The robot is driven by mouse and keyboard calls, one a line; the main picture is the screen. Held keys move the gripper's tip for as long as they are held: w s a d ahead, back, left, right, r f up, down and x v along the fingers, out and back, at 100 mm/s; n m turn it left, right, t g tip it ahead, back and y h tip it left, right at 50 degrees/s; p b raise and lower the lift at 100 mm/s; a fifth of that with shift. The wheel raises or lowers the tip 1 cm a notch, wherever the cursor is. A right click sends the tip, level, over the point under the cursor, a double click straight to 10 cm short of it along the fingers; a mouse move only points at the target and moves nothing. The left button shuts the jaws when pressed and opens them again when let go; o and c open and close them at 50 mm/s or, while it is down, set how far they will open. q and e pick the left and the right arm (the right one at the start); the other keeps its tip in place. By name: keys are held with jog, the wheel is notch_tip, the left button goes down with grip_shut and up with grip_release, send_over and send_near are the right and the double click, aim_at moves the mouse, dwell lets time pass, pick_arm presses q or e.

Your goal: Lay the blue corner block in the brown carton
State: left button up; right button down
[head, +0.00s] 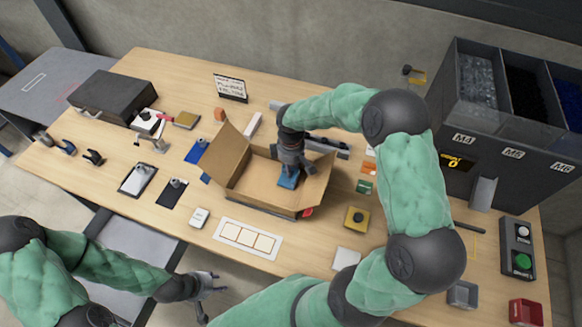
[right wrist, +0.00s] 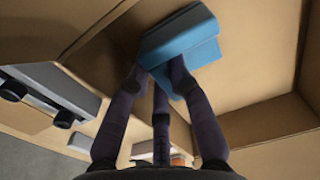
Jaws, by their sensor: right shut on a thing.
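The brown carton (head: 238,151) stands open on the table with its flaps out. The blue corner block (right wrist: 180,45) is between the fingertips of my right gripper (right wrist: 160,82), which is shut on it. In the head view the blue corner block (head: 288,181) shows inside the carton's walls, under my right gripper (head: 289,170). The carton floor shows close behind the block in the right wrist view; I cannot tell if they touch. My left gripper (head: 207,284) is empty, in front of the table's near edge, with its fingers apart.
A white card with square outlines (head: 247,239) lies in front of the carton. A yellow block with a dark knob (head: 356,218) and a green box (head: 364,186) lie to its right. A black case (head: 112,97) stands at the back left. A dark bin unit (head: 500,130) stands at the right.

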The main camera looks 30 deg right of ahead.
jog(key=shift+f, duration=0.15)
jog(key=c, duration=1.1)
grip_release()
jog(key=shift+c, duration=0.2)
notch_tip(320, 180, up, 12)
jog(key=p, duration=0.3)
